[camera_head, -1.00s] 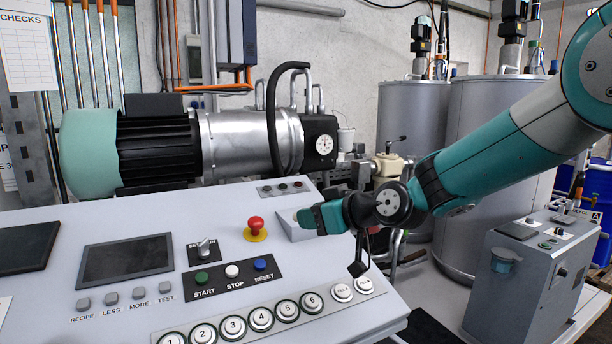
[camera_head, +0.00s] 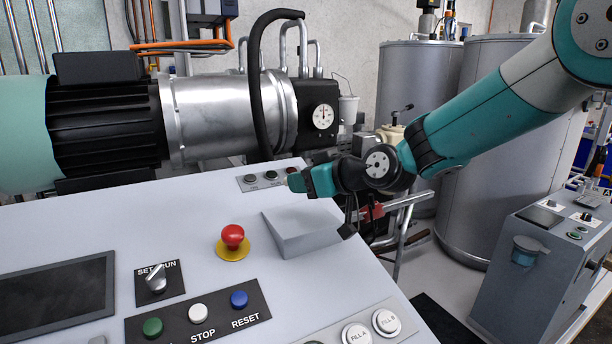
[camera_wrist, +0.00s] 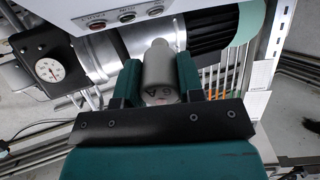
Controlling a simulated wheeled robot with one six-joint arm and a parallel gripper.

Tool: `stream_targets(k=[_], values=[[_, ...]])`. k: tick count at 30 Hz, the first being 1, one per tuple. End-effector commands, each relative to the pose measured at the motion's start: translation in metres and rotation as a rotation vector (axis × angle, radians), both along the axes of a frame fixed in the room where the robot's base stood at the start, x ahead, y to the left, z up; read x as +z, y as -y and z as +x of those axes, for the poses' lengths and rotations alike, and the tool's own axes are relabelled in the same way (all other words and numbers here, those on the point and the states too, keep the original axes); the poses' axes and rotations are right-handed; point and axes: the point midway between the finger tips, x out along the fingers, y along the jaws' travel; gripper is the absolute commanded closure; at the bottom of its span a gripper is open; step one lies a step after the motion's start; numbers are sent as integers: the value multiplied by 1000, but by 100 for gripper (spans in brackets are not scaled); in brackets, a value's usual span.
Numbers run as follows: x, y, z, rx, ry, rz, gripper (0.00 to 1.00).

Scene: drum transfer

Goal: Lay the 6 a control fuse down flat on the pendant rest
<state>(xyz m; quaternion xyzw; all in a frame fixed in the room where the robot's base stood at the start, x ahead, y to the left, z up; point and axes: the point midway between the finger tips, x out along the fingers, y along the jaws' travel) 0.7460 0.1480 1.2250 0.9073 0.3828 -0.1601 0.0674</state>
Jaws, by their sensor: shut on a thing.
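The 6 A control fuse (camera_wrist: 160,68) is a grey cylinder with a narrower neck, and a "6 A" mark shows on the end facing the wrist camera. My gripper (camera_wrist: 159,78) is shut on it, one teal finger on each side. In the head view my gripper (camera_head: 303,182) is above the console's far right edge, and only a small pale tip of the fuse (camera_head: 296,182) shows. A grey sloped block (camera_head: 310,238) on the console, which looks like the pendant rest, lies below and in front of my gripper. Its top looks empty.
The console (camera_head: 90,240) carries a red emergency button (camera_head: 232,238) left of the block, with a selector and START, STOP and RESET buttons nearer. A motor with a black hose (camera_head: 258,85) stands behind. A grey cabinet (camera_head: 540,270) stands at the right.

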Motion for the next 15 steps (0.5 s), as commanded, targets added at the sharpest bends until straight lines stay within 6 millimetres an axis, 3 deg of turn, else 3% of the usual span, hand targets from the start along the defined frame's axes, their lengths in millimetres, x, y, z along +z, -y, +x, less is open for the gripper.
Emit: stream_targets(k=[15], values=[[-51,2,0,-2,0,0,100]])
